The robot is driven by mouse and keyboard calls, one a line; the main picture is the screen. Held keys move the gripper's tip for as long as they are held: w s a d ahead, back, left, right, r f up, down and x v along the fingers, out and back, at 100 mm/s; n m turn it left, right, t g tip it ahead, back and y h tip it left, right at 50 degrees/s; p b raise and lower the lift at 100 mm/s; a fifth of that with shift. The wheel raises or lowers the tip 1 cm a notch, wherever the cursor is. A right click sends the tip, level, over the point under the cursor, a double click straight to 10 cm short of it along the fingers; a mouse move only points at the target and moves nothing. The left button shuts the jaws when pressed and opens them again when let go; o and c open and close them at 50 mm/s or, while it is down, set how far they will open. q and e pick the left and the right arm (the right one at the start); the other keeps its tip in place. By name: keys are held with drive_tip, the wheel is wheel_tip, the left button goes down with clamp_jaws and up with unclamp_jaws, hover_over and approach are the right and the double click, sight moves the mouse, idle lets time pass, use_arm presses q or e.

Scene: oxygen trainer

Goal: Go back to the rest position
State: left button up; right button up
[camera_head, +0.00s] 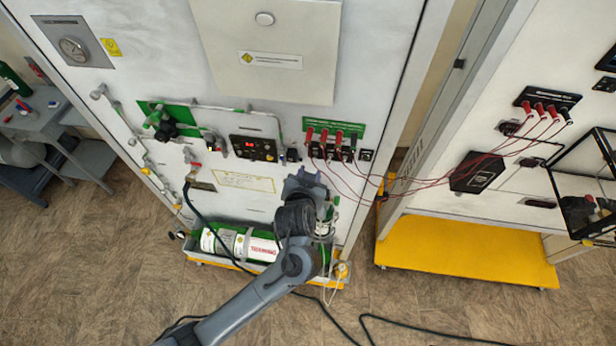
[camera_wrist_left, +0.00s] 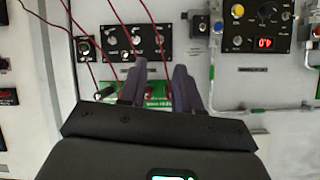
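My left gripper (camera_head: 306,176) is in front of the white trainer panel (camera_head: 270,115), below the red plugs. Its arm reaches up from the bottom of the head view. In the left wrist view the two fingers (camera_wrist_left: 161,72) stand apart with nothing between them. The black socket panels and red leads behind them appear upside down there. Whether a fingertip touches a lead cannot be told. My right gripper is in neither view.
Red plugs (camera_head: 325,136) carry leads (camera_head: 440,184) that hang across to the right cabinet. A gas cylinder (camera_head: 262,248) lies in the cabinet's base. A yellow base (camera_head: 460,252) juts out at right. A dark hose crosses the floor (camera_head: 440,318), otherwise mostly clear.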

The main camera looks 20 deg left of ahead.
use_arm(q)
drive_tip(key=shift+s+d+r, duration=0.15)
drive_tip(key=shift+s+r, duration=0.15)
drive_tip(key=shift+s, duration=0.25)
drive_tip(key=shift+f, duration=0.1)
drive_tip(key=s+a+f+g, duration=0.2)
drive_tip(key=s+a+f, duration=0.1)
drive_tip(key=s+f, duration=0.35)
drive_tip(key=s+a+f+g, duration=0.1)
drive_tip(key=s+a+f, duration=0.2)
drive_tip(key=s+f, duration=0.4)
drive_tip(key=s+r+m+g+h, duration=0.1)
drive_tip(key=s+r+g, duration=0.1)
drive_tip(key=s, duration=0.5)
drive_tip(key=s+r+m+g+h, duration=0.1)
drive_tip(key=s+r+g+h, duration=0.1)
drive_tip(key=s, duration=0.5)
drive_tip(key=shift+d+r+g, duration=0.25)
drive_tip(key=shift+r+g, duration=0.05)
drive_tip(key=shift+g, duration=0.3)
drive_tip(key=shift+o, duration=0.5)
